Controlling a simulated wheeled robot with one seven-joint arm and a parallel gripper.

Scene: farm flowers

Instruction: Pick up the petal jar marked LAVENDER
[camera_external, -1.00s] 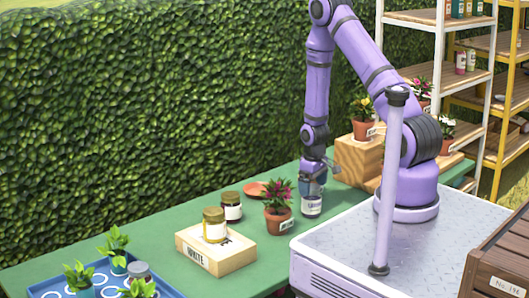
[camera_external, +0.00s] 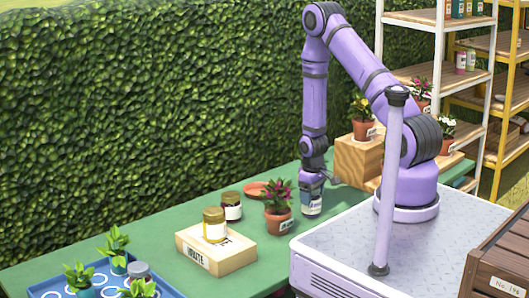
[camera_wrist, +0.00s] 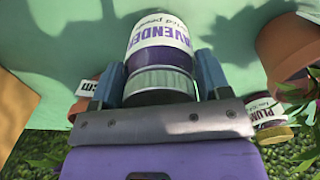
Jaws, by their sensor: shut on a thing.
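The lavender jar (camera_wrist: 158,45) has a white label with purple letters reading "AVENDER" and a ribbed grey lid. My gripper (camera_wrist: 160,78) is shut on it, with one blue-grey finger on each side of the lid. In the external view the jar (camera_external: 312,205) is upright below my gripper (camera_external: 313,183), at the green table's edge by my base. I cannot tell whether its bottom touches the table.
A potted plant (camera_external: 278,218) stands close left of the jar. A jar marked PLUM (camera_wrist: 270,118) shows in the wrist view. Wooden risers (camera_external: 355,160) stand right.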

